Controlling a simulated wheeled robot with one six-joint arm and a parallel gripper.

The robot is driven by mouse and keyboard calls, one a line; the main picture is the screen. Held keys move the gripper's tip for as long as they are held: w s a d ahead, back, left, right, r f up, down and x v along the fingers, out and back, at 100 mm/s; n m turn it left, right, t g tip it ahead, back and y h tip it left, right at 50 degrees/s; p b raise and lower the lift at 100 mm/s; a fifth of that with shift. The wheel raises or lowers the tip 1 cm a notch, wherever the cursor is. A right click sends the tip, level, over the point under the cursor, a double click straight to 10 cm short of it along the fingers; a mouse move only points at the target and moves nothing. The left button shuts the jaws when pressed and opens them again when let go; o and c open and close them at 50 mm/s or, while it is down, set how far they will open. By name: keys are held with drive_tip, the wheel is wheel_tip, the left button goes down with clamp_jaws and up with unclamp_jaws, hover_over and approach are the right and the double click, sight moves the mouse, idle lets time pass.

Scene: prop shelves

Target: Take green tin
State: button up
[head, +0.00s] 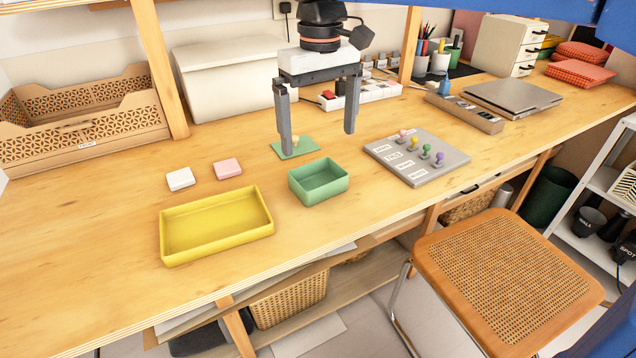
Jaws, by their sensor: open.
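The green tin (319,182) is an open, empty-looking rectangular box on the wooden table, near its front edge. A flat green piece with a small pale knob, like a lid (301,150), lies on the table just behind it. My gripper (319,142) points down with its two grey fingers wide apart and nothing between them. In the picture it is above and behind the green tin, with the left finger in front of part of the green lid. Its exact height over the table is hard to tell.
A yellow open tin (215,246) stands to the left. White (180,179) and pink (228,168) blocks lie behind it. A grey board (424,170) with coloured pegs lies to the right. A white bin (230,80) and shelf post (160,70) stand behind.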

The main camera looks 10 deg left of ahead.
sight(318, 173)
wheel_tip(318, 173, down, 5)
drive_tip(key=shift+f, duration=0.1)
drive_tip(key=shift+s+a+f, duration=0.1)
drive_tip(key=shift+s+f, duration=0.05)
drive_tip(key=shift+f, duration=1.15)
drive_tip(key=shift+s+f, duration=0.1)
drive_tip(key=shift+f, duration=1.15)
drive_tip(key=c, duration=1.1)
drive_tip(key=shift+r, duration=0.1)
